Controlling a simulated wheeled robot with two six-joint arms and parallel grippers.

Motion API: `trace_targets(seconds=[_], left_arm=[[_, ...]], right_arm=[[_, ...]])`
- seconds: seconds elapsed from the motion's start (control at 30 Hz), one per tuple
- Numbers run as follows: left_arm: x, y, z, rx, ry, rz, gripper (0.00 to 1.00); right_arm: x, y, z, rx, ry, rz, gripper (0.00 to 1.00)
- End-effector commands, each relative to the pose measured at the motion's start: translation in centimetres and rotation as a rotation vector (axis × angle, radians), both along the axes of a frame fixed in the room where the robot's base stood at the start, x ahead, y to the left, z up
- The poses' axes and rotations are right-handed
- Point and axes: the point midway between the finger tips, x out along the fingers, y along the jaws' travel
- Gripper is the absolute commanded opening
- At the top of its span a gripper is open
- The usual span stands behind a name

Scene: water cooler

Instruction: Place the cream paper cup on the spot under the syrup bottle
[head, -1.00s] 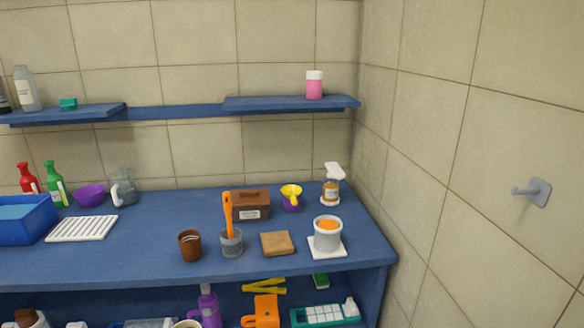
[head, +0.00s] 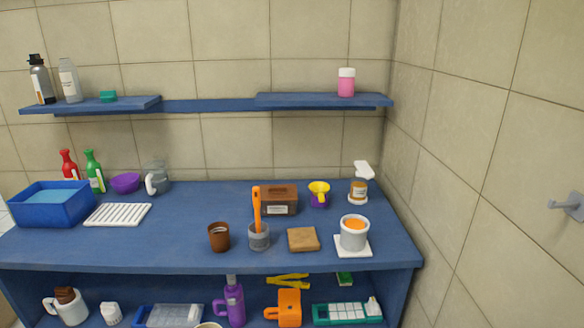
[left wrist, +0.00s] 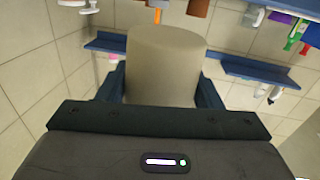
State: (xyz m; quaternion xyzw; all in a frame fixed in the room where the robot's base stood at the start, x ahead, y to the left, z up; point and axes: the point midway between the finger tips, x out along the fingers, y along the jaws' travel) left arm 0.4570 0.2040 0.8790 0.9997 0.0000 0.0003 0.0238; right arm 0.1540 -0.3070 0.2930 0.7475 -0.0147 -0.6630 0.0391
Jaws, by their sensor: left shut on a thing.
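The cream paper cup (left wrist: 165,62) fills the middle of the left wrist view. My left gripper (left wrist: 160,90) is shut on it, with a dark finger on each side. The likely syrup bottle (head: 358,188) is a small amber bottle with a white pump top at the counter's back right. The spot under it cannot be made out clearly; something white shows at its base. My grippers do not show in the head view, and my right gripper is in neither view.
The blue counter (head: 170,240) holds a brown cup (head: 219,237), a grey pot with an orange tool (head: 259,236), a wooden square (head: 303,239) and a white pot (head: 354,232) on a white mat. A wall shelf (head: 215,105) runs above. The counter's front left is clear.

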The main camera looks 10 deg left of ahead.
Motion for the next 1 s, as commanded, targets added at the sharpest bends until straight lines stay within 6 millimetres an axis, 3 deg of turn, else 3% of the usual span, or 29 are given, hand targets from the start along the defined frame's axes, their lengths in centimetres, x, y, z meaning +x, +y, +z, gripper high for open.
trace_targets(seconds=[0.23,0.37,0.5,0.73,0.87,1.0], left_arm=[[0.7,0.0,-0.5,0.002,-0.001,-0.002,0.35],[3.0,0.3,-2.0,0.004,-0.003,0.003,0.35],[6.4,1.3,-3.7,0.006,-0.003,0.039,0.35],[10.9,3.8,-4.8,0.006,-0.004,0.142,0.35],[13.6,6.0,-4.8,0.005,-0.007,0.237,0.35],[16.8,9.4,-3.7,0.003,-0.008,0.389,0.35]], right_arm=[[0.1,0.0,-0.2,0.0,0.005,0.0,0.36],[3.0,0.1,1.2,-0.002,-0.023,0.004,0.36],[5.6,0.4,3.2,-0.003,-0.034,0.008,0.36],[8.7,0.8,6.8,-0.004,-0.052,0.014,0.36],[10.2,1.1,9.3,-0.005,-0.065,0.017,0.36],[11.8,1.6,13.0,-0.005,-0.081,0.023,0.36]])
